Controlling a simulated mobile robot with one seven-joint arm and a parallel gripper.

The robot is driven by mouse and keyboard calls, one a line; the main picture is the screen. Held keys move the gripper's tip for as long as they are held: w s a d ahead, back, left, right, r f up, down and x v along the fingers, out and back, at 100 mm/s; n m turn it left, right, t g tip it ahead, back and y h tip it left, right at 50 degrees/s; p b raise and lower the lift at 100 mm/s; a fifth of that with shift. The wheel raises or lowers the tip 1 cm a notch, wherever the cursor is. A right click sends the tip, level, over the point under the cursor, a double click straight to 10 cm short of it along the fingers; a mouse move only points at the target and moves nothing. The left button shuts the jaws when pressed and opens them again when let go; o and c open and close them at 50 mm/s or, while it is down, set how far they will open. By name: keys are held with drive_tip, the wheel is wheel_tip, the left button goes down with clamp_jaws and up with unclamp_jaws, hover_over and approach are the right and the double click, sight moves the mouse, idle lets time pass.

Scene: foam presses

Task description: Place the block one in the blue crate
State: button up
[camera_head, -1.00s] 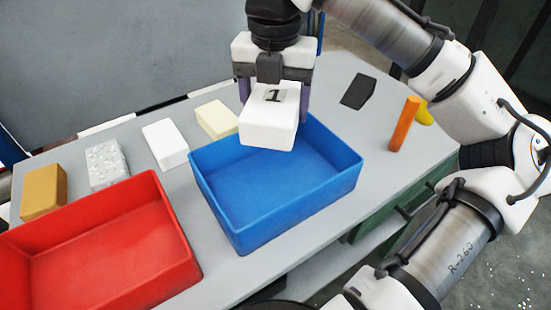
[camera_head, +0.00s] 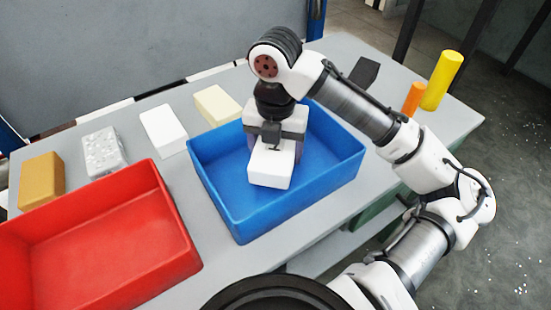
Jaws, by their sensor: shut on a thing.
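The white block one (camera_head: 272,164) is in my gripper (camera_head: 272,152), inside the walls of the blue crate (camera_head: 238,222). Its number 1 showed on the top face a second ago; now my gripper hides that part. My gripper is shut on the block from above, and its fingers are mostly hidden. The block is low in the crate, near the middle; I cannot tell whether it touches the floor.
A red crate (camera_head: 185,232) stands to the left. Behind the crates lie a tan block (camera_head: 41,180), a speckled grey block (camera_head: 104,152), a white block (camera_head: 163,130) and a cream block (camera_head: 217,105). At right are a black piece (camera_head: 365,71), an orange cylinder (camera_head: 413,99) and a yellow cylinder (camera_head: 442,80).

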drive_tip(key=shift+f, duration=2)
drive_tip(key=shift+f, duration=0.1)
drive_tip(key=shift+f, duration=0.15)
drive_tip(key=o, duration=1)
drive_tip(key=shift+c, duration=0.2)
wheel_tip(320, 180, up, 13)
drive_tip(key=shift+f+b, duration=0.2)
drive_tip(key=shift+b, duration=0.15)
